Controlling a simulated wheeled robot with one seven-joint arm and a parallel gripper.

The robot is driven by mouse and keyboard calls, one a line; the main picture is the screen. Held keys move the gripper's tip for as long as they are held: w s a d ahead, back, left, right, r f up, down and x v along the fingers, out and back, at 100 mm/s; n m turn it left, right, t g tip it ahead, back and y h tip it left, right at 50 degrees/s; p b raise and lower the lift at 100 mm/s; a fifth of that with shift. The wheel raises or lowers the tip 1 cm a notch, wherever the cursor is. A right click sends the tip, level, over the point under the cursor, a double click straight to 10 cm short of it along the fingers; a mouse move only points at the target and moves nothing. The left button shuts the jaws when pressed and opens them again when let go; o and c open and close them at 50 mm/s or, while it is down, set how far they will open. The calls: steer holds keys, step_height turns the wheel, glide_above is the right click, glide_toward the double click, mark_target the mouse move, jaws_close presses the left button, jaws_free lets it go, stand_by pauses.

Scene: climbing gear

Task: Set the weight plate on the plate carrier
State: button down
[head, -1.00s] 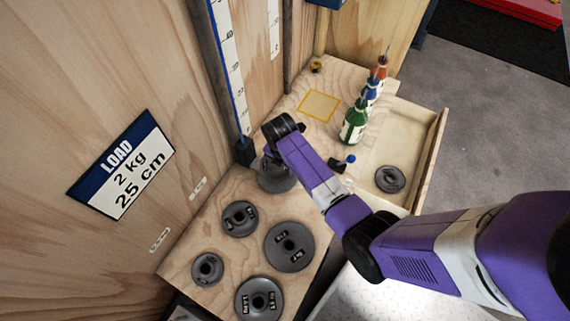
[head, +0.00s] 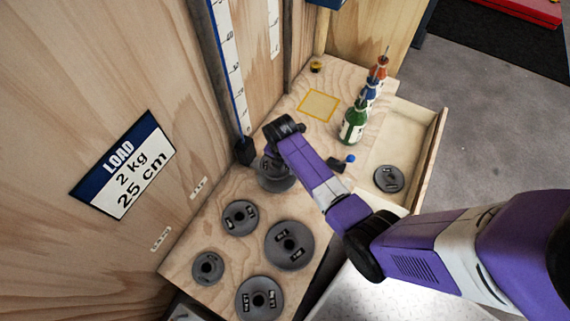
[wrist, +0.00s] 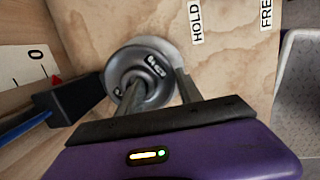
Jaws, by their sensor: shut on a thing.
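My gripper (head: 272,155) points down at the bench, left of the middle in the head view. It is shut on a grey weight plate (head: 268,180), gripping near its centre. In the wrist view the held plate (wrist: 158,88) shows a raised ring and a small label, with one finger crossing its middle. A paler disc rim (wrist: 172,48) shows beneath it; I cannot tell whether the two touch. A dark block (wrist: 75,103) at the ruler's foot is just left of the plate. I cannot clearly make out the plate carrier; the gripper hides part of this spot.
Several loose plates lie on the near bench, including a large one (head: 289,245). Another plate (head: 389,179) lies in the open drawer (head: 425,165). A green bottle (head: 353,127) and others stand behind. A blue-knobbed lever (head: 350,158) is right of my arm. The yellow-outlined square (head: 318,105) is empty.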

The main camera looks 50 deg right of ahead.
steer(key=s+f, duration=0.1)
steer(key=f, duration=0.1)
steer(key=s+f, duration=0.1)
steer(key=f, duration=0.1)
steer(key=shift+s+a, duration=0.2)
steer(key=c, duration=1.2)
jaws_free()
steer(key=shift+o, duration=0.6)
steer(key=shift+a+f+g, duration=0.1)
steer(key=shift+a+g, duration=0.05)
steer(key=shift+g, duration=0.15)
steer(key=shift+r+p, duration=0.4)
steer(key=shift+r, duration=0.1)
steer(key=shift+r+p, duration=0.7)
steer(key=shift+p, duration=0.25)
steer(key=r+p, duration=0.2)
steer(key=shift+a+r+p, duration=0.15)
steer(key=shift+a+p, duration=0.15)
steer(key=shift+p, duration=0.05)
step_height(320, 180, up, 7)
steer(key=p, duration=0.7)
steer(key=shift+a+f, duration=0.2)
steer(key=shift+a, duration=0.15)
